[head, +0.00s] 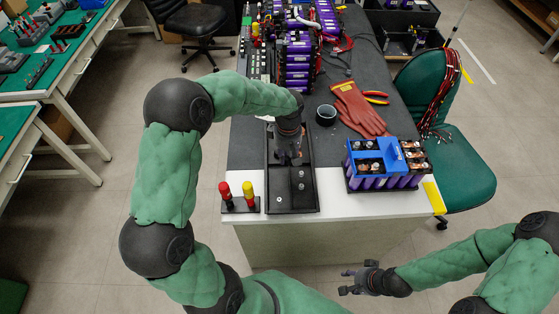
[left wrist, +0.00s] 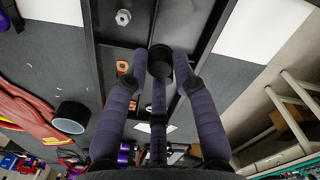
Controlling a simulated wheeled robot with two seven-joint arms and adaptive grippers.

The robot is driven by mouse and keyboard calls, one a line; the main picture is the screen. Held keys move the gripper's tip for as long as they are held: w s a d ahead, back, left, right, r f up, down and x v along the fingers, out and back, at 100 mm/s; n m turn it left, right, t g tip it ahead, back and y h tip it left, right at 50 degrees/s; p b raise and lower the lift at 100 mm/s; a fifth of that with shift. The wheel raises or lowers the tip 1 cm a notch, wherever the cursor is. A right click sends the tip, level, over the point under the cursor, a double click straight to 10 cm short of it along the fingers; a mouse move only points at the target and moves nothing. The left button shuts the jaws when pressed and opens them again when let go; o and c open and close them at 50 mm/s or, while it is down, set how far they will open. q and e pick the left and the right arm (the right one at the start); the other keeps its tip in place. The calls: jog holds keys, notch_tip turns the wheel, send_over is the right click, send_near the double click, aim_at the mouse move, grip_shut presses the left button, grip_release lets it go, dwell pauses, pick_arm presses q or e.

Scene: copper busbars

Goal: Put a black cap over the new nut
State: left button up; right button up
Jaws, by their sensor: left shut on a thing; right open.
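My left gripper (head: 291,157) is over the black tray (head: 292,208) on the near end of the table. In the left wrist view its fingers (left wrist: 160,75) are shut on a small round black cap (left wrist: 160,59), held above the tray. A silver hex nut (left wrist: 123,17) lies in the tray, apart from the cap. Small copper-coloured pieces (left wrist: 122,67) show beside the fingers. In the head view small light parts (head: 279,199) sit in the near half of the tray; which is the new nut, I cannot tell. My right gripper (head: 355,282) is open and empty, off the table.
Red and yellow handled tools (head: 237,196) stand left of the tray. A blue-topped battery module (head: 385,164) stands to the right. A black ring-shaped cup (head: 326,115), red gloves (head: 358,108) and pliers (head: 376,97) lie behind. A green chair (head: 455,160) stands right of the table.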

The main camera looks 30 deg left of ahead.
pick_arm(q)
jog(key=w+d+r+n+p, duration=0.2)
jog(key=w+d+r+p, duration=0.6)
jog(key=p, duration=0.1)
jog(key=n+p, duration=0.3)
jog(key=p, duration=0.6)
send_near(358, 143)
jog(key=shift+s+a, duration=0.1)
jog(key=shift+s, duration=0.05)
jog(key=shift+f, duration=0.2)
jog(key=shift+f+b, duration=0.65)
jog(key=shift+f, duration=1.05)
jog(key=shift+f, duration=0.1)
jog(key=shift+f+b, duration=1.4)
jog(key=shift+f, duration=0.05)
jog(key=shift+f, duration=0.1)
jog(key=shift+f+b, duration=0.2)
jog(key=shift+b, duration=0.25)
